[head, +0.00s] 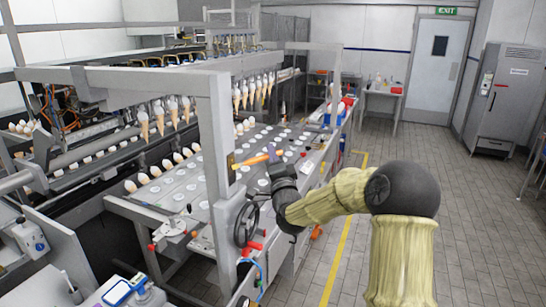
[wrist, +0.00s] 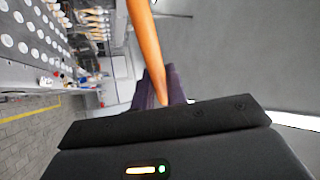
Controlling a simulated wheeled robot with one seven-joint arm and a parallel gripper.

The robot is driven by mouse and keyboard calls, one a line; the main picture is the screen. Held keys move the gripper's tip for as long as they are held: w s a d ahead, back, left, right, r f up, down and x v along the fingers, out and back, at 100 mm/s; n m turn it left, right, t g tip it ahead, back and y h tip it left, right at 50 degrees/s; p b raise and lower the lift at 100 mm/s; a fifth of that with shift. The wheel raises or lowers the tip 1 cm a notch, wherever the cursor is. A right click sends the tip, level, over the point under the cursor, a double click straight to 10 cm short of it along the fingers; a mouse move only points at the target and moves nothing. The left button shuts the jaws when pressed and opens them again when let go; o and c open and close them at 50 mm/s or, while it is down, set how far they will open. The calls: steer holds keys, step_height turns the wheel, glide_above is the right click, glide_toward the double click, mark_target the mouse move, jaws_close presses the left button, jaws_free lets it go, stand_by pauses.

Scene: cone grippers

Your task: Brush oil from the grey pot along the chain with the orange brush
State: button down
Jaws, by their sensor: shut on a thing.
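The orange brush (head: 254,159) is held roughly level in front of the grey frame post of the machine. Its handle shows in the wrist view (wrist: 146,45), running up from between the jaws. My gripper (head: 273,154) is shut on the handle, with the brush head pointing left toward the post; I cannot tell whether it touches the post. In the wrist view the dark jaws (wrist: 162,90) close around the handle's lower end. I cannot make out the grey pot or the chain clearly in either view.
The post (head: 218,150) and a black handwheel (head: 246,223) stand close to my arm. Behind is a plate (head: 185,185) with rows of round white spots, and cones hang above it. A tablet (head: 117,292) lies at the bottom left. The tiled floor (head: 480,220) at right is open.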

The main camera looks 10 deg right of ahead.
steer(key=shift+f+b, duration=1.05)
steer(key=shift+b, duration=0.05)
step_height(320, 180, down, 3)
steer(key=b, duration=0.4)
steer(key=shift+r, duration=0.1)
steer(key=shift+r+p, duration=0.4)
steer(key=shift+r, duration=1)
steer(key=shift+r+p, duration=0.35)
steer(key=shift+r, duration=1.15)
